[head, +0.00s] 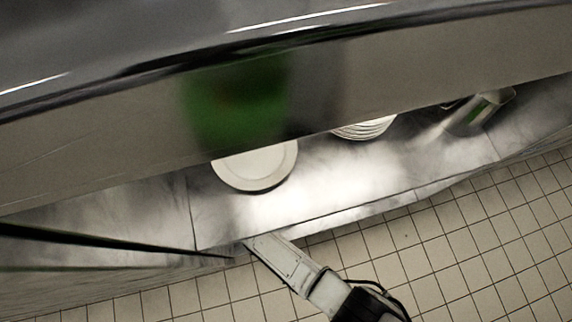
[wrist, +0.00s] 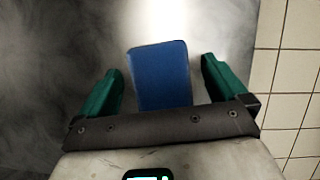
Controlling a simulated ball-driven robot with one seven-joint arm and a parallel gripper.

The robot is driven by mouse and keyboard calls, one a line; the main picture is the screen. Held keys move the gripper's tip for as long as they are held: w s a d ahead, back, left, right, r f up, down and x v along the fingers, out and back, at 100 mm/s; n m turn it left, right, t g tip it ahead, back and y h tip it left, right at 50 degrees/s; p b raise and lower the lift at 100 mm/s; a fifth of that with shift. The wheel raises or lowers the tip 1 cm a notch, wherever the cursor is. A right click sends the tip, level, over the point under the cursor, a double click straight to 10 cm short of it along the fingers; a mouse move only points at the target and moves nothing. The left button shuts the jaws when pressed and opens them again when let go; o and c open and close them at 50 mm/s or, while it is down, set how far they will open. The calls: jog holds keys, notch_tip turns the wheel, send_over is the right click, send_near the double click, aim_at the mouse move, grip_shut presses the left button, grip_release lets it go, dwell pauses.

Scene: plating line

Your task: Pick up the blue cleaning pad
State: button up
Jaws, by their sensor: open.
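The blue cleaning pad (wrist: 162,80) shows in the wrist view as a flat blue block with rounded corners, over the grey steel surface. My gripper (wrist: 161,64) is open, with one green finger on each side of the pad. A gap shows between the pad and each finger, so neither is seen touching it. The pad's near end reaches the dark bar of my gripper, and I cannot tell how far below the fingers it lies. In the head view I cannot make out the pad or my fingers.
The steel counter (head: 345,185) holds a white plate stack (head: 255,168), a second stack (head: 365,130) and a metal container (head: 480,112). A large steel panel (head: 400,85) overhangs the counter's back. Tiled floor (head: 455,230) lies beyond the counter's front edge.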

jog(key=c, duration=1.1)
jog(key=shift+r, duration=0.1)
jog(key=shift+r+p, duration=0.85)
jog(key=shift+s+d+r+p, duration=0.15)
jog(key=shift+s+r+p, duration=0.1)
jog(key=shift+r+p, duration=0.3)
jog(key=shift+s+d+r+p, duration=0.1)
jog(key=shift+s+r+p, duration=0.15)
jog(key=shift+r+p, duration=0.25)
jog(key=s+d+p, duration=0.2)
jog(key=s, duration=0.3)
jog(key=s+d+p, duration=0.2)
jog(key=s, duration=0.3)
jog(key=s+d+p, duration=0.2)
jog(key=s, duration=0.3)
jog(key=shift+s+d+f, duration=0.2)
jog(key=shift+s, duration=0.1)
